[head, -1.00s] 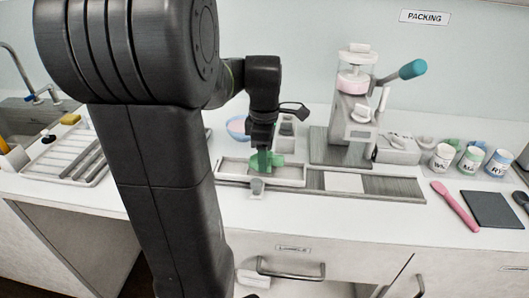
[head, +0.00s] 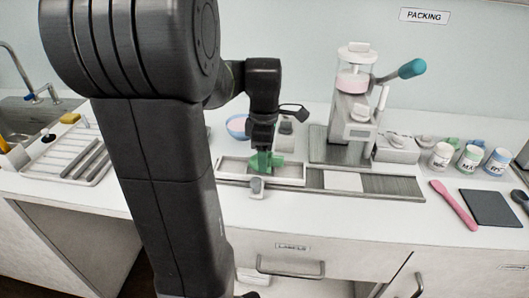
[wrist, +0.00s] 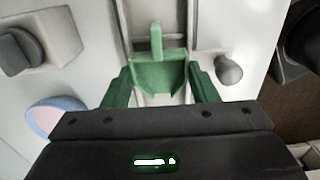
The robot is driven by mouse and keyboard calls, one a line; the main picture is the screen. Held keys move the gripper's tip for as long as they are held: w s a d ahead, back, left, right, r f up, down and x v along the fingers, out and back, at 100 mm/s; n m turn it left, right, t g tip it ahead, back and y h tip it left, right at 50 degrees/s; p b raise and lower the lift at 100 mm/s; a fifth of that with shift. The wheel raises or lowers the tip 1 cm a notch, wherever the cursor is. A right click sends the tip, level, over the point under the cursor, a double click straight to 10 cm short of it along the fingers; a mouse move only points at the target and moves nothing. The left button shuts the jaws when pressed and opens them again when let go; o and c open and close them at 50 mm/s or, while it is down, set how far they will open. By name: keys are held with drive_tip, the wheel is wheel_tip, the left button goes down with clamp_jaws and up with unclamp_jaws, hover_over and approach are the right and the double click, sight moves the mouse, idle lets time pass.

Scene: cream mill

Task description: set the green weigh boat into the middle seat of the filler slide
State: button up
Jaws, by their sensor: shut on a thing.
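The green weigh boat (head: 263,164) is between the jaws of my gripper (head: 262,150), at the white-rimmed filler slide (head: 294,181) in the head view. The wrist view shows the boat (wrist: 160,77) with its tab pointing up the picture. The gripper's green fingertips (wrist: 160,90) stand on either side of it. The gripper is shut on the boat. The boat is over or inside the slide's frame. I cannot tell whether its underside touches the seat, since the boat and gripper hide that part.
A grey knob (head: 257,188) sits at the slide's front edge. The filling machine (head: 352,110) stands to the right behind the track (head: 397,186). A blue-rimmed bowl (head: 236,126) and a grey block with a knob (head: 286,130) are behind the slide. Jars (head: 470,158) stand far right.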

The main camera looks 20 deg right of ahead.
drive_tip(key=shift+f, duration=0.15)
drive_tip(key=shift+f, duration=0.4)
drive_tip(key=shift+f, duration=0.15)
idle(0.7)
drive_tip(key=shift+s+a+f, duration=0.1)
drive_tip(key=shift+s+f, duration=0.05)
drive_tip(key=shift+f, duration=0.15)
idle(0.5)
drive_tip(key=o, duration=1)
drive_tip(key=shift+f, duration=0.15)
drive_tip(key=shift+o, duration=0.2)
wheel_tip(320, 180, up, 7)
drive_tip(key=p, duration=0.5)
drive_tip(key=shift+f, duration=0.2)
